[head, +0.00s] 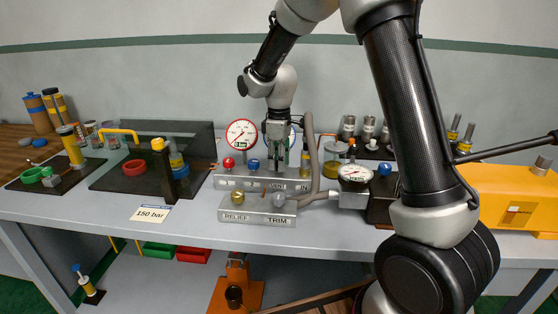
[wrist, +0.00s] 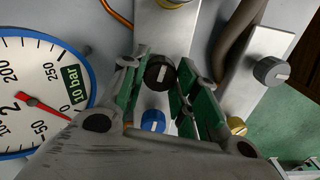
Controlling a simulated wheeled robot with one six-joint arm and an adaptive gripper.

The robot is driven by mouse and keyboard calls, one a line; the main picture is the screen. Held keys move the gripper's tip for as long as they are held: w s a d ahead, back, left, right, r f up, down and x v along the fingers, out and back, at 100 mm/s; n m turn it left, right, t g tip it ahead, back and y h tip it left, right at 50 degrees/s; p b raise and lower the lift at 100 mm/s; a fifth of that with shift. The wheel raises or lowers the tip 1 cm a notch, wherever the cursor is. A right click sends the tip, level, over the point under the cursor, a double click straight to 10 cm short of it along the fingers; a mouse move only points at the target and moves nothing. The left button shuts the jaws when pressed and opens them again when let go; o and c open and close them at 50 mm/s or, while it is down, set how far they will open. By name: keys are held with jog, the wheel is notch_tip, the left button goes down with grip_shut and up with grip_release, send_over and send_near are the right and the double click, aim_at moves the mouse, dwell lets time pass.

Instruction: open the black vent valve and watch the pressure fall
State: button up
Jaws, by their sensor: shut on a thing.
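The black vent valve knob (wrist: 160,72), with a pale line on its face, shows between my fingers in the wrist view. My gripper (wrist: 163,80) is shut on it, one green-padded finger on each side. In the head view my gripper (head: 277,138) points down at the manifold (head: 224,181) and hides the knob near the VENT label. A blue-rimmed pressure gauge (wrist: 32,95) fills the left of the wrist view. Its display seems to read 10 bar, and its needle is red. A red-rimmed gauge (head: 242,134) stands left of my gripper in the head view.
A red knob (head: 228,163) and a blue knob (head: 253,165) stand close left of my gripper. The RELIEF and TRIM block (head: 257,218) is in front. A grey hose (head: 312,150) rises close to its right. A small gauge (head: 355,173) stands further right.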

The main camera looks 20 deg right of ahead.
jog(key=shift+n, duration=0.3)
jog(key=o, duration=1)
jog(key=shift+o, duration=0.2)
jog(key=shift+r, duration=0.1)
notch_tip(320, 180, up, 12)
